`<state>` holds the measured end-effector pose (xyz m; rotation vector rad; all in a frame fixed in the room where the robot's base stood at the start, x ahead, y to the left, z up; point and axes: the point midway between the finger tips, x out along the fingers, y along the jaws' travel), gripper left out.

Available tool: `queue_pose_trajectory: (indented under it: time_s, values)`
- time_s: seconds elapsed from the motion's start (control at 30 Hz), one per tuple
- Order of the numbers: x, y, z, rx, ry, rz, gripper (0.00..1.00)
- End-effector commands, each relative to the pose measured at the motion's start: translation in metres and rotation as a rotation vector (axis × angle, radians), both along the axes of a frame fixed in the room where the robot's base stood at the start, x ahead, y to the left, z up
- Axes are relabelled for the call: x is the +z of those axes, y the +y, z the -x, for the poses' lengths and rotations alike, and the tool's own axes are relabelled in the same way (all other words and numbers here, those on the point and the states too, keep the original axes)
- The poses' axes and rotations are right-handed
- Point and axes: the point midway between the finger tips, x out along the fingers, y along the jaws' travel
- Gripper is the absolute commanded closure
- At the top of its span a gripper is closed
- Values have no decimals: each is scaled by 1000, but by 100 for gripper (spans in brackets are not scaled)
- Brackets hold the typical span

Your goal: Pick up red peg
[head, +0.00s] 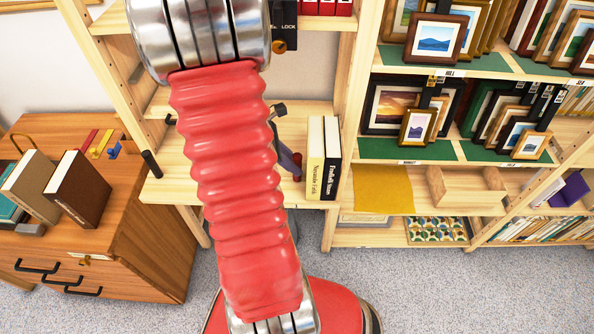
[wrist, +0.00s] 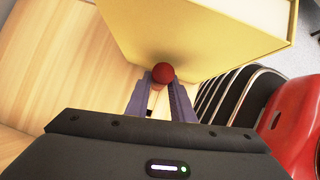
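The red peg shows in the wrist view as a dark red round end (wrist: 163,72), at the tips of my gripper (wrist: 161,84). The two purple fingers stand on either side of it with a narrow gap between them. I cannot tell whether they press on it. In the head view the red peg (head: 297,158) is small, above the wooden desk shelf just left of two upright books. My gripper (head: 291,163) shows there only in part, behind my red arm sleeve.
A cream book (head: 315,158) and a black book (head: 331,160) stand right beside the peg. The cream book's yellowish side (wrist: 200,35) rises close beyond the fingertips. Bare wooden shelf (wrist: 70,60) lies to the left. A shelf of framed prints (head: 435,38) stands right.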

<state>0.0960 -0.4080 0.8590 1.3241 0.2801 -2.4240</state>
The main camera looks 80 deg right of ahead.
Motion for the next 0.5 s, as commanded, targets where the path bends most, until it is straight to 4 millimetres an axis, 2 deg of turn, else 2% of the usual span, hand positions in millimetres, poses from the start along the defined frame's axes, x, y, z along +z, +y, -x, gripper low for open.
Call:
queue_pose_trajectory:
  time_s: [0.03, 0.23, 0.5]
  values:
    - [0, 0, 0, 0, 0, 0, 85]
    - [0, 0, 0, 0, 0, 0, 99]
    - [0, 0, 0, 0, 0, 0, 100]
